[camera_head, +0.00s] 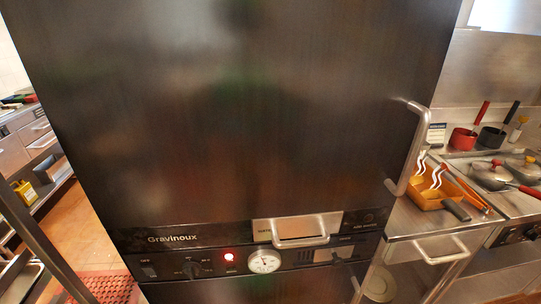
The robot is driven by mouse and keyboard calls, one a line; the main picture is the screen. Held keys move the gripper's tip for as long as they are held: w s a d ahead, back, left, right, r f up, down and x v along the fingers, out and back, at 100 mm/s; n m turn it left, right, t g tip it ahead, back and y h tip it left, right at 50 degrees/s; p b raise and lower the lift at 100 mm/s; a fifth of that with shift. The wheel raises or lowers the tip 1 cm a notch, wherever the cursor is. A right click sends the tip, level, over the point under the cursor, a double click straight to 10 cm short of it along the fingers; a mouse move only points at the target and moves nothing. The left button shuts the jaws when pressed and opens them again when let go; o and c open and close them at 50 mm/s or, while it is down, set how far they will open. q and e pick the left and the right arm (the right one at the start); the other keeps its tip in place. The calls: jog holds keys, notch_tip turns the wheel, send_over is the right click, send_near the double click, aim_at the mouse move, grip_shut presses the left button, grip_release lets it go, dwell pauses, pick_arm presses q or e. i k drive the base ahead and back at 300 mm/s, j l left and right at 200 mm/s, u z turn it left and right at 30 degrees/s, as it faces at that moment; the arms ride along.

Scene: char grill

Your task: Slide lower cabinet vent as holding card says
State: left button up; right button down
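A tall dark cabinet (230,120) marked Gravinoux fills the middle of the head view, its door shut. Its control panel (215,266) runs along the lower edge, with a knob, a lit red lamp (229,256) and a round white dial (264,261). A metal plate with a bar handle (300,241) sits at the panel's right half. A small slotted fitting (334,255) is right of the dial; I cannot tell whether it is the vent. Neither gripper is in view.
A vertical door handle (411,150) sticks out at the cabinet's right. The right counter holds a steaming orange tray (437,193), red and dark pots and lidded pans (492,175). A red mat (103,286) lies on the floor at lower left.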

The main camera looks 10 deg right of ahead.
aim_at(336, 255)
jog(key=k+l+z, duration=0.1)
jog(key=z, duration=0.25)
jog(key=k+l+z, duration=0.2)
jog(key=z, duration=0.15)
jog(key=k+l+z, duration=0.15)
jog(key=z, duration=0.25)
